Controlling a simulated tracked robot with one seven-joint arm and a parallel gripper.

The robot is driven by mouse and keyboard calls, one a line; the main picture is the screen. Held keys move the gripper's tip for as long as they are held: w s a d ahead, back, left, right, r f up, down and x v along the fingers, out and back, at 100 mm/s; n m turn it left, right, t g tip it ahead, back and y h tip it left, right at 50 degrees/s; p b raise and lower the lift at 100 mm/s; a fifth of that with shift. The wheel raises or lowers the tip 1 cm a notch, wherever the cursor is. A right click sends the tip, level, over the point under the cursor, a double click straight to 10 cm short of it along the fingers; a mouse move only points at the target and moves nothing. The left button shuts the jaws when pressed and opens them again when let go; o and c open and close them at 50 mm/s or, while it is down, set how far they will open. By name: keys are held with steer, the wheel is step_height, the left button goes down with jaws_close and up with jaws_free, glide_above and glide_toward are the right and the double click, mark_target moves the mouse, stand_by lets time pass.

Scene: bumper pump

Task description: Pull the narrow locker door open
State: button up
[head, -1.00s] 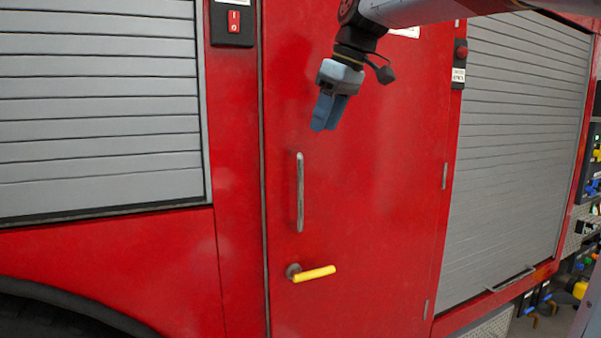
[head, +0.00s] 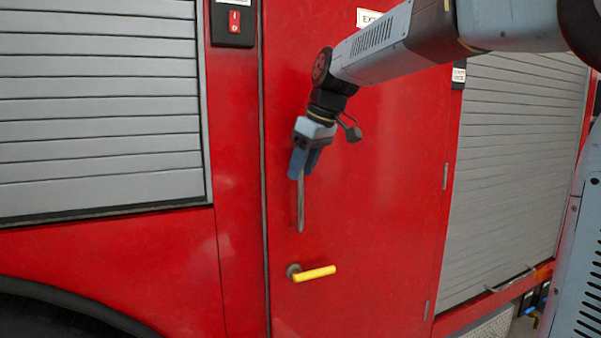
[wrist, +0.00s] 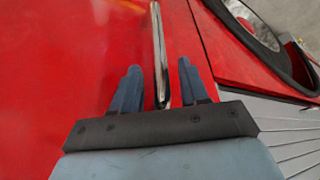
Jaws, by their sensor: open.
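The narrow red locker door (head: 375,200) looks closed, flush with the red body around it. A vertical metal bar handle (head: 300,210) is on its left side, with a yellow lever (head: 314,273) on a dark round base below it. My gripper (head: 303,170) is in front of the upper part of the bar handle, pointing down, and hides that part. In the wrist view the bar handle (wrist: 158,50) runs between the two spread blue fingers of my gripper (wrist: 158,82). No finger visibly touches it.
A grey roller shutter (head: 100,110) is left of the door and another (head: 520,150) is to its right. A black switch box with a red switch (head: 233,21) is at the upper left. A wheel arch (head: 80,310) is at the lower left.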

steer(key=shift+x, duration=0.85)
jaws_close()
